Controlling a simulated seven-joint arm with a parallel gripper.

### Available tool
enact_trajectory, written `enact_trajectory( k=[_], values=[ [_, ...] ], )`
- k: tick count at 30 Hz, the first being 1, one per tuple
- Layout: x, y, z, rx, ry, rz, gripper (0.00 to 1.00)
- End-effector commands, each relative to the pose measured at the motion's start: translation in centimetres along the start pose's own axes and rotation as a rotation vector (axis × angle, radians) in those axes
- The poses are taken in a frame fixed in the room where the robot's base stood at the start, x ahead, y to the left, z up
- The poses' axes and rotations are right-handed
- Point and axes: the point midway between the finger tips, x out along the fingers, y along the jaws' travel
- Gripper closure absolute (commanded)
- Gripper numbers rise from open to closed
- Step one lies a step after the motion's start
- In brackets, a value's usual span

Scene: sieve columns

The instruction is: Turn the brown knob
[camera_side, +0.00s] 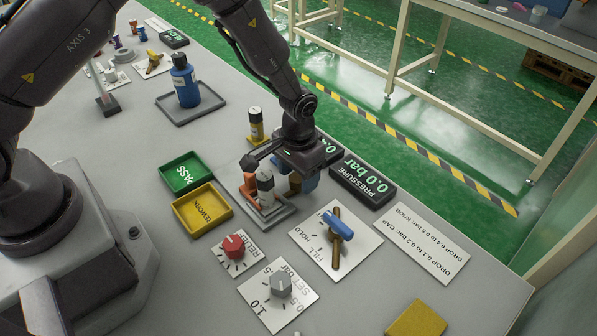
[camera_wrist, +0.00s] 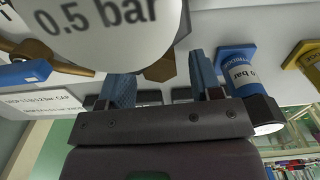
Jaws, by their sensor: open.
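The brown knob (camera_wrist: 160,69) shows in the wrist view as a small faceted brown piece, partly hidden behind a large white cylinder labelled "0.5 bar" (camera_wrist: 100,30). My gripper (camera_wrist: 162,82) is open, its two blue fingers apart, with the knob appearing between the fingertips; I cannot tell whether they touch it. In the side view my gripper (camera_side: 285,165) is low over a grey fixture (camera_side: 268,217) holding several small columns. A brown piece (camera_side: 295,184) shows just under it, mostly hidden by the gripper and a white-topped column (camera_side: 265,185).
A blue-handled valve (camera_side: 338,226) on a white plate, a red knob (camera_side: 233,245) and a grey knob (camera_side: 280,282) stand in front. Green (camera_side: 186,173) and yellow (camera_side: 203,209) trays lie left. A pressure display (camera_side: 362,184) stands close right. A blue column (camera_wrist: 235,68) is beside the right finger.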

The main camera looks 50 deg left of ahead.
Motion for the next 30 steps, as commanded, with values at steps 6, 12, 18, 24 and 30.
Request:
enact_trajectory(
  k=[6, 12, 18, 24, 30],
  values=[
    [-2.5, 0.0, -0.1, 0.000, 0.004, 0.001, 0.41],
    [-7.0, 0.0, -0.1, 0.001, 0.007, 0.002, 0.41],
    [-10.8, 0.0, -0.1, 0.000, 0.005, 0.001, 0.41],
    [-12.7, 0.0, 0.0, 0.000, 0.003, 0.000, 0.41],
    [-12.9, 0.0, 0.0, 0.000, 0.001, 0.000, 0.41]
  ],
)
